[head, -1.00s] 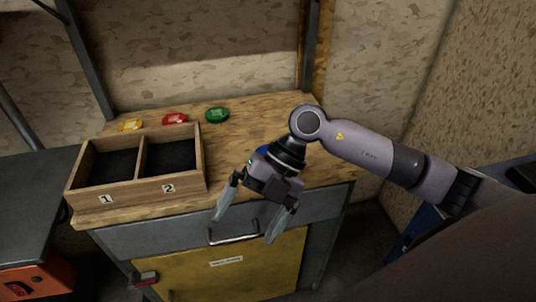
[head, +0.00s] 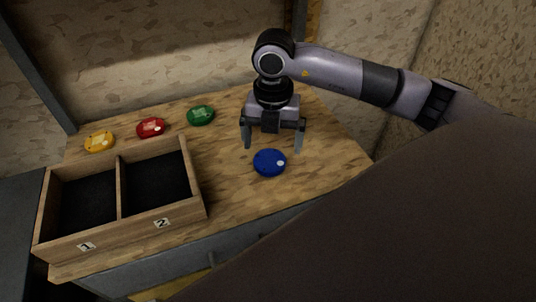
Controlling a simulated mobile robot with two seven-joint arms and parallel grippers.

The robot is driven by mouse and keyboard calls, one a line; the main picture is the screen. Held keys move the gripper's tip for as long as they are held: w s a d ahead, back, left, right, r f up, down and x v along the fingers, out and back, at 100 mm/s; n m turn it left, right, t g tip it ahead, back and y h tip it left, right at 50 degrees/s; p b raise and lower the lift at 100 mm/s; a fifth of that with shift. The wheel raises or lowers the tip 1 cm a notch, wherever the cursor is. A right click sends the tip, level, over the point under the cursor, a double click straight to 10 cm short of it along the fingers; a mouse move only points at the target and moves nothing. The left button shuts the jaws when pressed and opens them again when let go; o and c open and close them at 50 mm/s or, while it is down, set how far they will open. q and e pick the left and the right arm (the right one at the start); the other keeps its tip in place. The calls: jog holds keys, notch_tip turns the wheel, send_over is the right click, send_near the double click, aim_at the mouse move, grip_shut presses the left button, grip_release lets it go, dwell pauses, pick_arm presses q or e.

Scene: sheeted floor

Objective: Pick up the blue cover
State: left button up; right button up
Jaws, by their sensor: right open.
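The blue cover (head: 269,162) is a round disc with a small pale spot, lying flat on the wooden worktop (head: 235,205). My right gripper (head: 272,150) points down over the worktop with its two fingers spread apart. It is empty. Its fingertips appear just behind and above the blue cover, one toward each side. I cannot tell exactly how high the fingertips are over the wood. My left gripper is not in the head view.
A wooden box (head: 204,190) with two empty dark compartments labelled 1 and 2 stands at left. Yellow (head: 99,141), red (head: 151,127) and green (head: 201,115) covers lie behind it. The worktop right of the blue cover is clear.

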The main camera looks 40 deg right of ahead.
aim_at(270, 158)
jog(key=f, duration=0.4)
jog(key=shift+s+a, duration=0.1)
jog(key=shift+a, duration=0.25)
jog(key=c, duration=1.2)
jog(key=shift+r, duration=0.1)
